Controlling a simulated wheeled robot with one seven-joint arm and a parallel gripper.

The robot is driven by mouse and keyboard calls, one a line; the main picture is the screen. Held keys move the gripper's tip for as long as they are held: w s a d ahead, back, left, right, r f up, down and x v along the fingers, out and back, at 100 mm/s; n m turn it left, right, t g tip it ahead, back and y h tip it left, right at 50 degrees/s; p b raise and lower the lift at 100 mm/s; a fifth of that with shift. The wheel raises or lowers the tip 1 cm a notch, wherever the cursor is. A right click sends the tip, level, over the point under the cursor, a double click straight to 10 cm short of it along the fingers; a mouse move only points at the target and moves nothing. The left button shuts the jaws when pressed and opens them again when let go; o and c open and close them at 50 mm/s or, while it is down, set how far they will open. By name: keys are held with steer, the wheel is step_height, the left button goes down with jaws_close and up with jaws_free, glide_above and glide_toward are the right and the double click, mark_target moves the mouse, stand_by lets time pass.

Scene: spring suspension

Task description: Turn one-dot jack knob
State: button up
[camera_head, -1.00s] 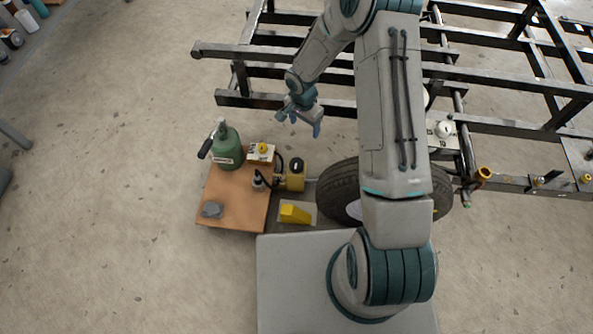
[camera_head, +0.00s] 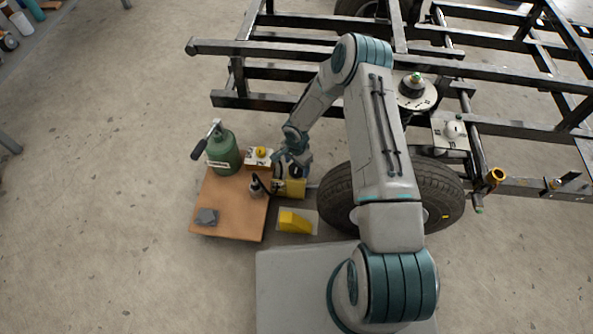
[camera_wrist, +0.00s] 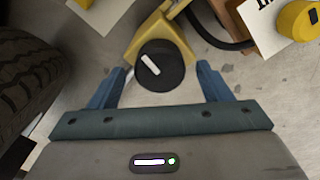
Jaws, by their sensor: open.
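A yellow jack (camera_head: 293,189) stands on the floor beside the wheel, at the right edge of the wooden board. Its round black knob (camera_wrist: 160,68) carries a white bar mark that lies slanted in the wrist view. I cannot make out a dot mark on the jack. My gripper (camera_wrist: 160,72) is open, with one blue finger on each side of the knob. The fingers look apart from the knob, and I cannot tell how far above it they are. In the head view my gripper (camera_head: 297,160) is over the jack and hides most of the knob.
The tyre (camera_head: 440,190) is close on the right. A white box with a yellow button (camera_head: 261,152) and a yellow wedge (camera_head: 290,221) are near. Black frame rails (camera_head: 280,101) lie behind.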

steer(key=shift+f, duration=1.2)
steer(key=c, duration=1)
steer(key=shift+n, duration=0.3)
